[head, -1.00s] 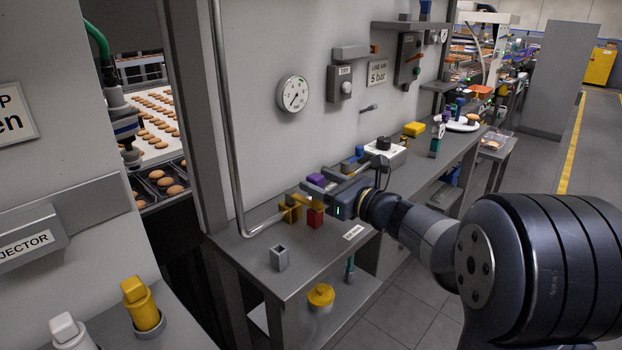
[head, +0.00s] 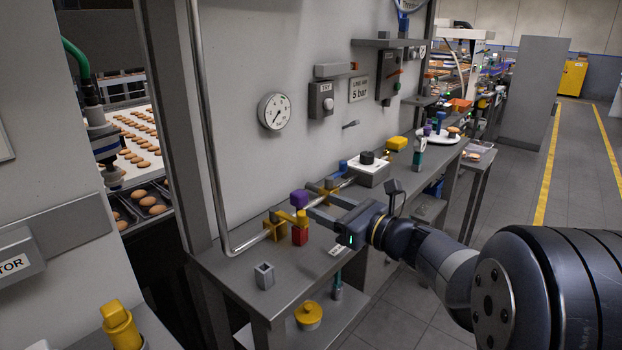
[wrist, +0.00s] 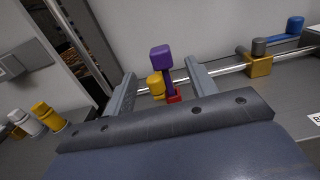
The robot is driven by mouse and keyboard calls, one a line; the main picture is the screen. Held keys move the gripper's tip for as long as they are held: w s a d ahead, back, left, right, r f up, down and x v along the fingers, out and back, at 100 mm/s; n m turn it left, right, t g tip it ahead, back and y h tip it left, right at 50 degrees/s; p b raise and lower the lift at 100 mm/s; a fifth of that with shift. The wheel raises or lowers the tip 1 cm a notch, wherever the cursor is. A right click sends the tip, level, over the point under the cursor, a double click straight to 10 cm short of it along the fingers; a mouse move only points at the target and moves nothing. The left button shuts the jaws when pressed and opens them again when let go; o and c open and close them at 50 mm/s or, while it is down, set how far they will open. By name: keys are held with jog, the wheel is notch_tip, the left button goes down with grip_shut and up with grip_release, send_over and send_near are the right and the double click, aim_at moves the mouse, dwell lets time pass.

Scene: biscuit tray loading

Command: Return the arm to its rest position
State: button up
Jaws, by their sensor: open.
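My gripper (head: 318,203) is open and empty at the pipe along the wall, level with the purple cap (head: 299,198). The cap tops an upright stem above a red block (head: 300,236). In the wrist view the purple cap (wrist: 162,55) shows between the spread fingers (wrist: 160,92), beyond them, with a gap on each side. A yellow knob (wrist: 156,86) stands beside the stem. My arm reaches in from the lower right of the head view.
The grey bench (head: 235,272) runs along the wall, with a small grey square holder (head: 264,275) on it. A yellow clamp (head: 275,231) holds the pipe. A white box (head: 368,172) and a spray bottle (head: 418,158) stand farther along. The floor (head: 520,205) at right is clear.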

jog(key=r+p+x, duration=0.1)
jog(key=x, duration=0.9)
jog(key=shift+p, duration=0.4)
jog(key=shift+s, duration=0.1)
